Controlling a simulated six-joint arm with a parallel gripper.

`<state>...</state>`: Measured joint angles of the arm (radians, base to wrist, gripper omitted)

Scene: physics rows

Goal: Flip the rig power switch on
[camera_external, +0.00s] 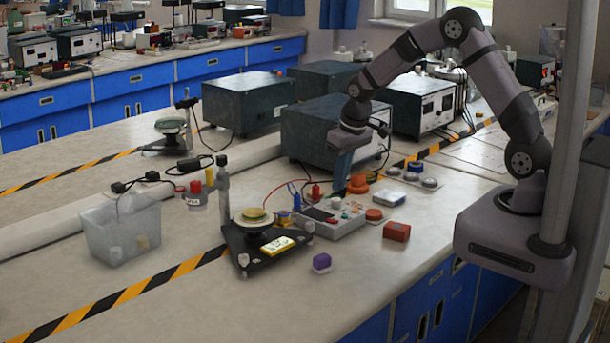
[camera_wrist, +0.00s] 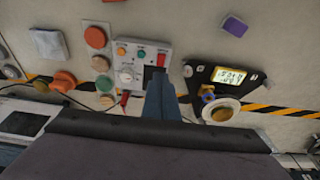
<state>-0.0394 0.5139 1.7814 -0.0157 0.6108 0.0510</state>
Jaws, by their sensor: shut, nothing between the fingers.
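The rig's light grey control panel (camera_external: 345,222) lies on the bench right of a black three-cornered stand (camera_external: 262,247) with a round plate and a yellow readout. In the wrist view the panel (camera_wrist: 128,72) shows orange, green and red buttons, a white knob and a dark patch partly hidden by my fingers. I cannot tell which control is the power switch. My gripper (camera_external: 341,174) points down near the panel's back edge, shut and empty. In the wrist view its blue-grey fingers (camera_wrist: 160,92) overlap the panel's lower right part. Contact cannot be told.
A red block (camera_external: 397,232), a purple block (camera_external: 321,262) and orange round knobs (camera_external: 357,184) lie around the panel. Dark instrument boxes (camera_external: 318,135) stand behind my gripper. Red and blue leads run behind the panel. A clear bin (camera_external: 121,230) stands left. The front left bench is clear.

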